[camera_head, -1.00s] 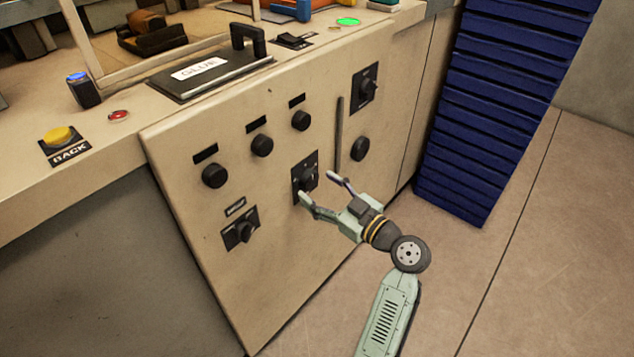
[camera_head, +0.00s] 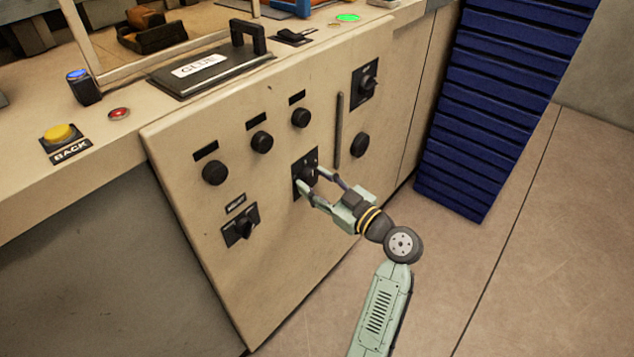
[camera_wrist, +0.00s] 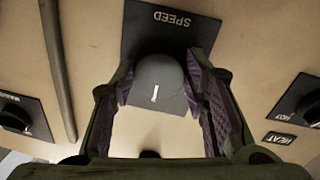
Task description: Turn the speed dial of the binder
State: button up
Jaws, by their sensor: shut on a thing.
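The binder's speed dial (camera_wrist: 158,82) is a dark rounded knob with a short white mark, on a black plate (camera_wrist: 172,28) labelled SPEED, which reads upside down in the wrist view. In the head view the black plate (camera_head: 298,187) sits on the beige front panel, and the knob is mostly hidden by my fingers. My gripper (camera_wrist: 157,95) has one purple-padded finger on each side of the dial and is shut on it. In the head view my gripper (camera_head: 310,178) reaches the panel from the lower right.
Several other black knobs surround it, including one at lower left (camera_head: 240,226) and one at right (camera_head: 360,145). A slim vertical bar (camera_head: 339,130) is close by. A stack of blue crates (camera_head: 490,110) stands at right. The floor (camera_head: 520,270) is clear.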

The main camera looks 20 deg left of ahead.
jog(key=c, duration=0.3)
jog(key=m+p, duration=0.1)
jog(key=m, duration=0.1)
jog(key=m+p, duration=0.1)
jog(key=m, duration=0.2)
jog(key=shift+s+r+m+h, duration=0.1)
jog(key=shift+r+m+h, duration=0.1)
jog(key=shift+m+h, duration=0.1)
jog(key=m+p, duration=0.2)
jog(key=m, duration=0.1)
jog(key=shift+g, duration=0.3)
jog(key=shift+m+p, duration=0.9)
jog(key=shift+m, duration=0.5)
jog(key=shift+g, duration=0.3)
jog(key=o, duration=1.2)
jog(key=shift+c, duration=0.2)
